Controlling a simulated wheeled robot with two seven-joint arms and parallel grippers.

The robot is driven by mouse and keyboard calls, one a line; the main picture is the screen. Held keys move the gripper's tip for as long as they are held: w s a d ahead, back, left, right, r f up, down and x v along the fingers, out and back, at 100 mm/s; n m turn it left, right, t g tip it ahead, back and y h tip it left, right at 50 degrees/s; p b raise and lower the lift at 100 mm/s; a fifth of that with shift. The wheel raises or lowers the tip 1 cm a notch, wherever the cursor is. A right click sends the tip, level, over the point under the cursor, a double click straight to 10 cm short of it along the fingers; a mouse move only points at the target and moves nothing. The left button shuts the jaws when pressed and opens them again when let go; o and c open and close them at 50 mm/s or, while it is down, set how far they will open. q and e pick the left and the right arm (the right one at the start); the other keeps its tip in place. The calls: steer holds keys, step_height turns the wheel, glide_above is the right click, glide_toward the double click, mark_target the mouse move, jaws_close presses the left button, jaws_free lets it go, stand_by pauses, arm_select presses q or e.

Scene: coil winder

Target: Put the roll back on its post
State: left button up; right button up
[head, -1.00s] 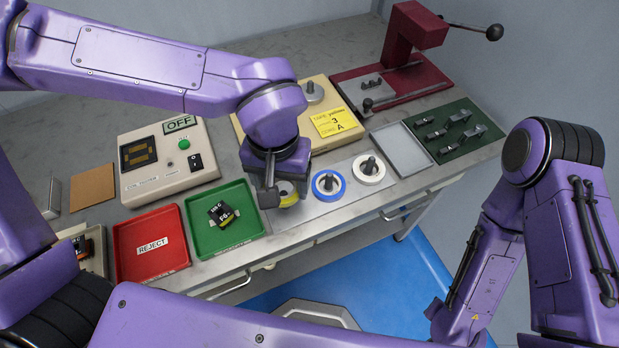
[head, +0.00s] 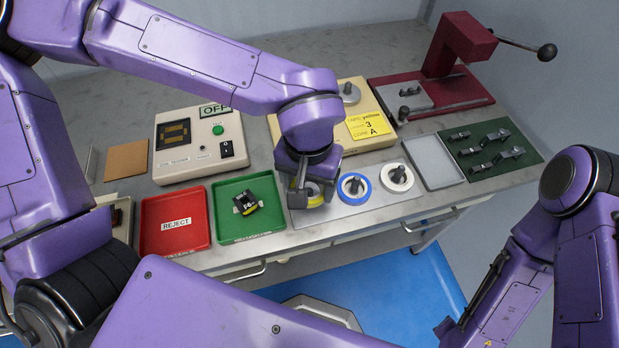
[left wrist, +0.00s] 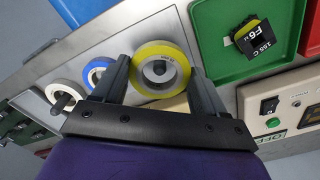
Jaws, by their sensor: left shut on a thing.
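The yellow roll (head: 316,201) is at the left end of the grey roll plate, partly hidden by my left gripper (head: 303,190). In the left wrist view the yellow roll (left wrist: 166,50) lies between the two fingers of my left gripper (left wrist: 163,78), which is shut on it. A grey post end (left wrist: 158,70) shows within the roll's hole. I cannot tell how far down the roll sits. A blue roll (head: 354,190) and a white roll (head: 396,178) stand around their posts to the right. My right gripper is out of view.
A green tray (head: 232,224) holding a labelled coil (head: 248,204) is just left of the roll. A red reject tray (head: 175,240) is farther left. Behind are a cream tester (head: 185,165) and a cream winder with a yellow note (head: 368,127). An empty grey tray (head: 437,172) is at right.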

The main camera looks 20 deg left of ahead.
mark_target(309, 191)
arm_select(q)
steer(key=shift+f+b, duration=0.6)
steer(key=shift+f, duration=1.55)
steer(key=o, duration=1.1)
step_height(309, 191, up, 11)
steer(key=shift+f+p, duration=0.2)
steer(key=shift+p, duration=0.85)
